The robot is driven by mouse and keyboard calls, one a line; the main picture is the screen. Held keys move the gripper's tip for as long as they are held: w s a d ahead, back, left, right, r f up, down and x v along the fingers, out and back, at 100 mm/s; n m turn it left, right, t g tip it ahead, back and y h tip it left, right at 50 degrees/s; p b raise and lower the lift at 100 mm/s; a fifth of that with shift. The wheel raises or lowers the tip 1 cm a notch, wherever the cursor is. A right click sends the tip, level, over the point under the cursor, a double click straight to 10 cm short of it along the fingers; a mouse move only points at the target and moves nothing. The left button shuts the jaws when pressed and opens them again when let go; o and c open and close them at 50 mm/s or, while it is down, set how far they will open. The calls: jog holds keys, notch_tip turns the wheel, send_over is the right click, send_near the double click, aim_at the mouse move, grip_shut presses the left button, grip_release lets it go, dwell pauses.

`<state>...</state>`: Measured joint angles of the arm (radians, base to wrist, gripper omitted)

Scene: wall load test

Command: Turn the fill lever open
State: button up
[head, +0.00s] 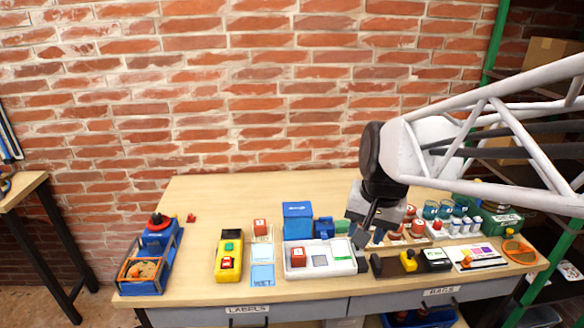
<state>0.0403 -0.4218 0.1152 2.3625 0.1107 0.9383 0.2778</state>
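I cannot make out the fill lever for certain in the head view. My gripper (366,226) points down over the right-middle part of the table, just behind and to the right of a white tray (339,266). Its dark fingers are small and overlap other items, so I cannot tell whether they are open or shut. At the table's left end stands a blue unit with a red top (158,237), with a blue bin (143,287) in front of it. A yellow control box (229,271) has a green and a red part on top.
The wooden table (210,200) is clear at the back left. A blue box (297,212) stands behind the white tray. Several small jars, a green case (503,222) and an orange oval item (519,251) crowd the right end. A brick wall stands behind.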

jog(key=w+f+m+y, duration=0.15)
jog(key=w+m, duration=0.25)
jog(key=w, duration=0.7)
jog(key=m+g+y, duration=0.2)
jog(key=m, duration=0.8)
send_near(326, 217)
jog(key=f, duration=0.1)
jog(key=shift+s+a+f, duration=0.1)
jog(key=shift+a, duration=0.1)
jog(key=shift+f, duration=0.15)
jog(key=shift+x, duration=3.85)
grip_shut()
